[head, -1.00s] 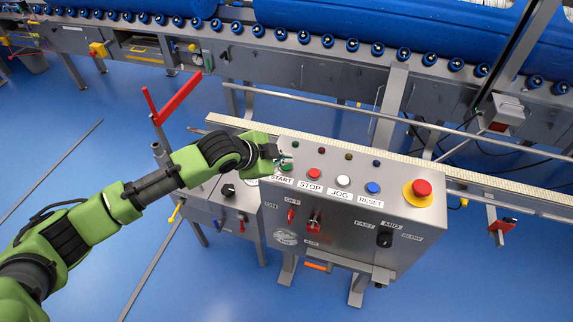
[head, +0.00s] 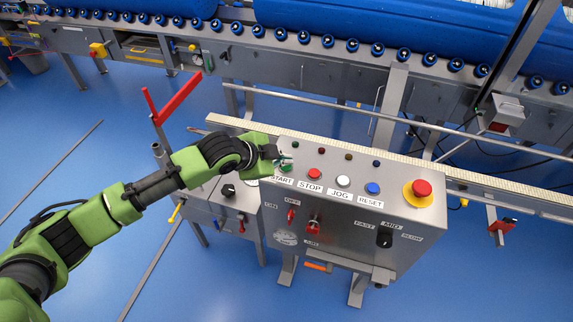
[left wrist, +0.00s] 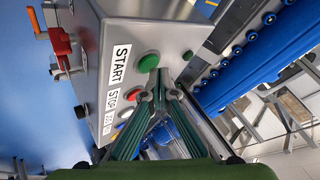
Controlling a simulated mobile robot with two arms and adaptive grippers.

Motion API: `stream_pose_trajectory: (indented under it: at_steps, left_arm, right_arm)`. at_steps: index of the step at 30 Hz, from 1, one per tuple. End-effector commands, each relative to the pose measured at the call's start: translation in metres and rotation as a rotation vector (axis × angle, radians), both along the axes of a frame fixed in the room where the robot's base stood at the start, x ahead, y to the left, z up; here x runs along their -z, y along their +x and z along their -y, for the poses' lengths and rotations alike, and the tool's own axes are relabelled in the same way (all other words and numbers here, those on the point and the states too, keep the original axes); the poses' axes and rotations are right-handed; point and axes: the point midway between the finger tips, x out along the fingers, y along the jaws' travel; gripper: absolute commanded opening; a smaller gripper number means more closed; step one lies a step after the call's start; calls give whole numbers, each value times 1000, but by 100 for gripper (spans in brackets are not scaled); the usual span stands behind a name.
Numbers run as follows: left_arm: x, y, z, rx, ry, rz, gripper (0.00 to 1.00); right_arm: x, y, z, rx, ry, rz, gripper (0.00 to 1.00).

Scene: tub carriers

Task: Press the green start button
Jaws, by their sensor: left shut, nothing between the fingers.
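The green start button (head: 287,168) sits at the left end of the button row on the grey control box (head: 330,215), above its START label. My left gripper (head: 284,158) is shut and empty, with its fingertips just beside and above the button. In the left wrist view the green button (left wrist: 149,63) shows clear of the closed fingertips (left wrist: 160,93). They look close to it, but I cannot tell the exact gap; no contact shows. My right gripper is in neither view.
A red stop button (head: 314,174), a white jog button (head: 343,181) and a blue reset button (head: 373,188) follow to the right. A red emergency knob (head: 422,187) stands on a yellow disc. A rail (head: 400,161) runs behind the box, before the roller conveyor (head: 380,52).

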Motion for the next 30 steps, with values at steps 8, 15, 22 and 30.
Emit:
stream_pose_trajectory:
  at_steps: [8, 15, 22, 30]
  left_arm:
    - [8, 0, 0, -1, 0, -2, 0]
    - [8, 0, 0, -1, 1, -2, 0]
    - [10, 0, 0, -1, 1, -2, 0]
    - [4, 0, -1, -1, 1, -3, 0]
  right_arm:
    - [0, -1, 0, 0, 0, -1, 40]
    - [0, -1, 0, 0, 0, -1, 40]
    - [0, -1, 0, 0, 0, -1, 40]
    - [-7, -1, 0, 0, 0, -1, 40]
